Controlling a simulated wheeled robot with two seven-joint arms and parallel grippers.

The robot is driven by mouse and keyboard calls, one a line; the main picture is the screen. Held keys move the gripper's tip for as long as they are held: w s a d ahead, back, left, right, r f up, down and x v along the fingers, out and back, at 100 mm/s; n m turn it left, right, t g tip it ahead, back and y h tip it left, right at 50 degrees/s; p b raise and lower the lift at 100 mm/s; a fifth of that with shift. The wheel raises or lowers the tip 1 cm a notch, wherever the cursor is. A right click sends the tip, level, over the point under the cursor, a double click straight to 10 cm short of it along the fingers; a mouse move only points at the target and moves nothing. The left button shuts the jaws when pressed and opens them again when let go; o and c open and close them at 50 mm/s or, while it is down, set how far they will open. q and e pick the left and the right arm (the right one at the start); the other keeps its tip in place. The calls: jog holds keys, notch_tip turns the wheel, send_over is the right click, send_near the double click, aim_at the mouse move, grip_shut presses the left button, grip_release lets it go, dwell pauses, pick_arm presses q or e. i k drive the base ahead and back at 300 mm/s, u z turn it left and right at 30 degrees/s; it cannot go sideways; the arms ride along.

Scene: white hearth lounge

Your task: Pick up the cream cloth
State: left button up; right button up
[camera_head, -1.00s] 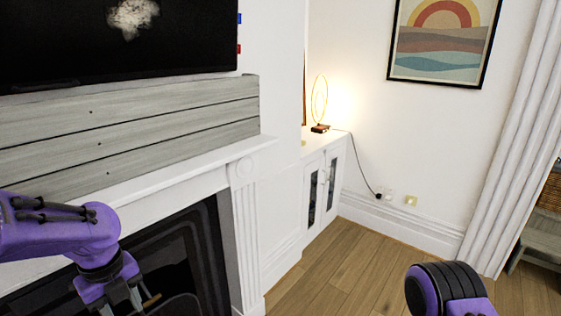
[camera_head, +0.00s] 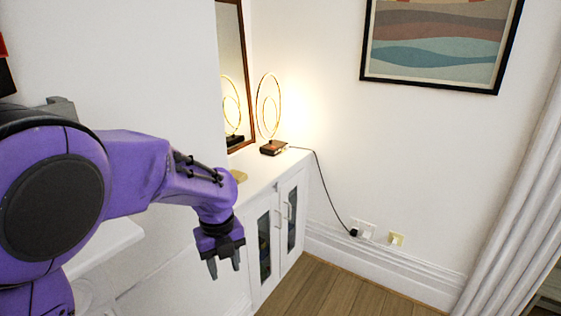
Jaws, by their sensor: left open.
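A small flat cream-tan item (camera_head: 239,175), which looks like the folded cream cloth, lies on top of the white cabinet (camera_head: 262,170). My arm partly hides its left side. My left gripper (camera_head: 225,265) is open and empty, fingers pointing down, in front of the cabinet and lower in the picture than the cloth. It is apart from the cloth. My right gripper is out of view.
A lit ring lamp (camera_head: 271,147) stands behind the cloth, its cord running down to a wall socket (camera_head: 363,230). A framed mirror (camera_head: 246,75) leans at the wall. A white mantel shelf (camera_head: 105,246) is at left. Wooden floor (camera_head: 330,290) is clear at right.

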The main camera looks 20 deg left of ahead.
aim_at(240, 176)
jog(key=u, duration=0.25)
jog(key=i, duration=2.15)
jog(key=u, duration=0.55)
jog(key=i, duration=0.4)
jog(key=u, duration=0.15)
